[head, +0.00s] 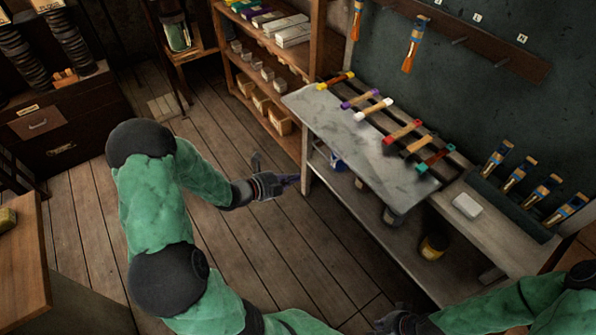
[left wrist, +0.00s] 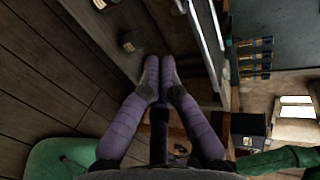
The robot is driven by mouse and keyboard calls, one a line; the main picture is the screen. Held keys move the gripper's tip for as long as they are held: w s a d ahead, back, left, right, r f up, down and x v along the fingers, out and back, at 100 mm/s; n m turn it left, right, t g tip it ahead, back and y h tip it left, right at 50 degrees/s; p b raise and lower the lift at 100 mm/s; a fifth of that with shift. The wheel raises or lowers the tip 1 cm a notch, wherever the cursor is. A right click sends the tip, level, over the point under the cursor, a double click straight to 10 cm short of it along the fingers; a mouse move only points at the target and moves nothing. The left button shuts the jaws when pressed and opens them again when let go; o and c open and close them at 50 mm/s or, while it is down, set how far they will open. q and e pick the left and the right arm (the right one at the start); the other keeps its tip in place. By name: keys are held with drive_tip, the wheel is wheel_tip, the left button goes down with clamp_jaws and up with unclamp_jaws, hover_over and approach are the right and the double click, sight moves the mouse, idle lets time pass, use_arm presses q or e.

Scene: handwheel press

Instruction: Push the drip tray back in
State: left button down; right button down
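I cannot pick out a drip tray for certain in either view. A grey marbled slab (head: 345,135) lies along the front of the workbench, with several coloured-ended tools across it. My left gripper (head: 292,180) is in front of the bench's left end, beside its front leg and apart from the slab. In the left wrist view its two purple fingers (left wrist: 159,68) meet at the tips with nothing seen between them. My right gripper (head: 385,325) is at the bottom edge of the head view, dark and partly cut off, so its fingers are unclear.
Under the slab a lower shelf (head: 365,208) holds jars, one with a yellow band (head: 434,246). A wooden rack (head: 312,75) with boxes stands behind my left gripper. A white block (head: 467,205) lies on the bench. The plank floor (head: 270,240) between the arms is clear.

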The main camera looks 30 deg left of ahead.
use_arm(q)
drive_tip(key=r+b+x, duration=0.2)
drive_tip(key=x, duration=0.9)
drive_tip(key=shift+w+f+b, duration=0.15)
drive_tip(key=shift+w+b, duration=0.15)
drive_tip(key=shift+w, duration=0.3)
drive_tip(key=shift+d, duration=0.2)
